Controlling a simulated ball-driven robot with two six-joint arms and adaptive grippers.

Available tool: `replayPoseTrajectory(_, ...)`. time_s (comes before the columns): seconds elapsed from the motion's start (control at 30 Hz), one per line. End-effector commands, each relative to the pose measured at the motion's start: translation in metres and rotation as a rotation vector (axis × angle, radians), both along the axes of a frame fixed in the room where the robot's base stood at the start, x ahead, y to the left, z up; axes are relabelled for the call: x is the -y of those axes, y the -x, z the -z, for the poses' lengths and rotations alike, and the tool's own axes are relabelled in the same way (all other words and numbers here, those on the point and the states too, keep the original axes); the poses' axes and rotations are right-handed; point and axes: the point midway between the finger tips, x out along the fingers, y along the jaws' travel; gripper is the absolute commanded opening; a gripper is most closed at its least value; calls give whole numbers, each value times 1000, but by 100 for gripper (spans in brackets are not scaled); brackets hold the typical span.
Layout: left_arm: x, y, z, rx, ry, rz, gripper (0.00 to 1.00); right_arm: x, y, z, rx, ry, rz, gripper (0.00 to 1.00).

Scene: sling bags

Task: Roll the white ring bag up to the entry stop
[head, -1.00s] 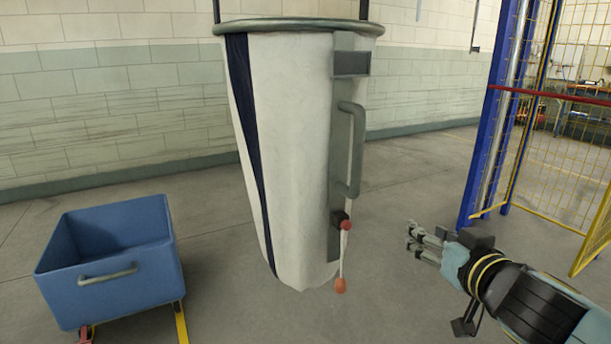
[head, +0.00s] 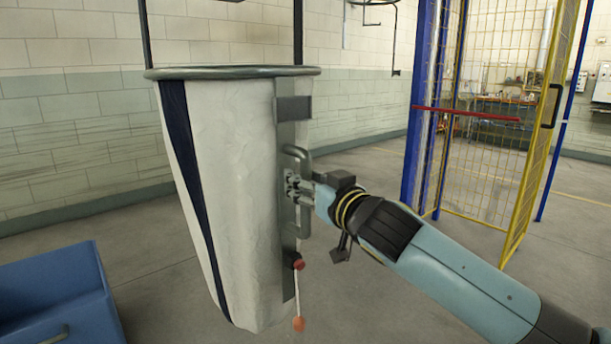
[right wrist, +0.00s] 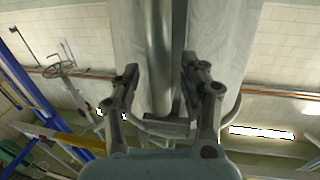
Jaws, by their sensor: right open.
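The white ring bag (head: 235,180) hangs in the middle-left of the head view, with a grey rim ring on top and a dark blue stripe. A grey strip on its right side carries a D-shaped handle (head: 304,225) and a cord with red knobs. My right gripper (head: 292,185) is at the handle. In the right wrist view, its open fingers (right wrist: 160,85) stand on either side of the handle bar (right wrist: 160,60), and I see no grip on it. My left gripper is not in view.
A blue tub cart (head: 55,295) stands on the floor at the lower left. A blue post (head: 418,110) with a red bar (head: 465,113) and a yellow mesh gate (head: 520,150) stand at the right. Open floor lies between the bag and the gate.

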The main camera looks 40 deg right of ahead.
Motion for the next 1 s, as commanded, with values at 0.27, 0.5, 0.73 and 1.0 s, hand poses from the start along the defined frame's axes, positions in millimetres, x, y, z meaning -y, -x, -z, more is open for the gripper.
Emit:
replayPoseTrajectory(0.27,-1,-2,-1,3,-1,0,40,0,-5,1,0,0,-1,44)
replayPoseTrajectory(0.5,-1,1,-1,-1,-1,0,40,0,-4,1,0,0,0,20)
replayPoseTrajectory(0.73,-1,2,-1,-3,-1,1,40,0,-4,1,-1,0,0,0)
replayPoseTrajectory(1.0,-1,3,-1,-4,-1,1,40,0,-4,1,-1,0,0,0)
